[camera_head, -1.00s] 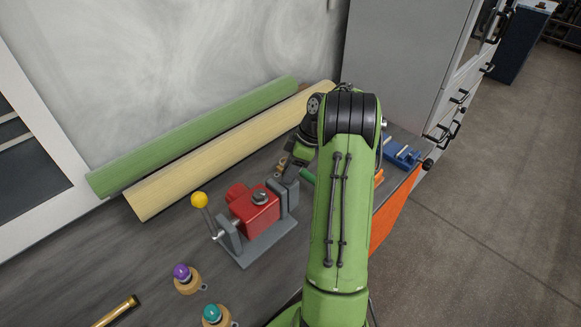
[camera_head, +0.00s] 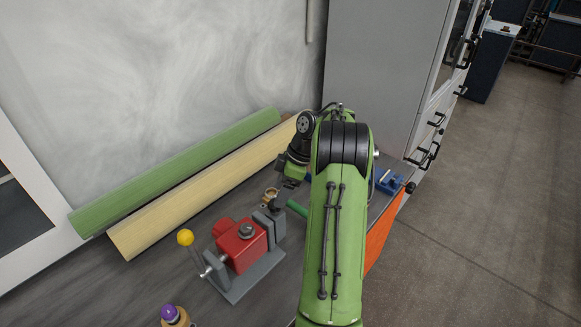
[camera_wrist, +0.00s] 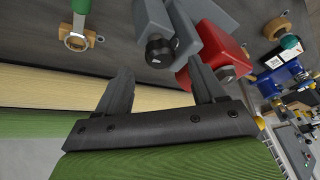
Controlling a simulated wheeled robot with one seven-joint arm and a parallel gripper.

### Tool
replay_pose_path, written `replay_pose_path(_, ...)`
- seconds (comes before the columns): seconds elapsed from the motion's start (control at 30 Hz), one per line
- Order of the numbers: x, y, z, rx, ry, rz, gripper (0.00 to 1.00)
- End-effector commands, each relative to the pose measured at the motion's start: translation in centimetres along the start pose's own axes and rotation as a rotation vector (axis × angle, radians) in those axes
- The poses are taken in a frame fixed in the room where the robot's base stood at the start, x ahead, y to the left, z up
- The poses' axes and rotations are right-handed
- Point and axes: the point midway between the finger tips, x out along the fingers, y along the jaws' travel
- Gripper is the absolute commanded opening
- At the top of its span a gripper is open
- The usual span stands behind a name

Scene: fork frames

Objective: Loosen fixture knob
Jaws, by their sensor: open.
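The fixture is a grey vise-like base (camera_head: 240,287) with a red block (camera_head: 238,246) on it, standing on the dark bench. A lever with a yellow ball (camera_head: 185,237) rises at its left end. In the wrist view a black knob (camera_wrist: 160,50) sticks out from the fixture's grey end plate, beside the red block (camera_wrist: 222,62). My gripper (camera_wrist: 163,85) is open and empty, its two fingers spread below the knob in that view, apart from it. In the head view my arm hides most of my gripper near the fixture's right end.
A green roll (camera_head: 180,170) and a cream roll (camera_head: 200,187) lie along the wall behind the fixture. A purple-topped knob piece (camera_head: 170,314) stands at the front left. A blue item (camera_head: 388,181) lies to the right of my arm.

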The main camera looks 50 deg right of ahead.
Motion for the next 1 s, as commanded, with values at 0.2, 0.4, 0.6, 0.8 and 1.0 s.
replay_pose_path(0.2, -7.1, 0.0, -0.2, 0.001, 0.001, 0.004, 0.69)
replay_pose_path(0.4, -10.9, -0.1, -0.1, 0.002, 0.0, 0.001, 0.69)
replay_pose_path(0.6, -11.4, -0.1, 0.0, 0.002, -0.001, -0.002, 0.69)
replay_pose_path(0.8, -11.3, 0.0, 0.0, 0.001, -0.001, -0.002, 0.69)
replay_pose_path(1.0, -11.3, 0.0, 0.0, 0.001, -0.001, -0.001, 0.69)
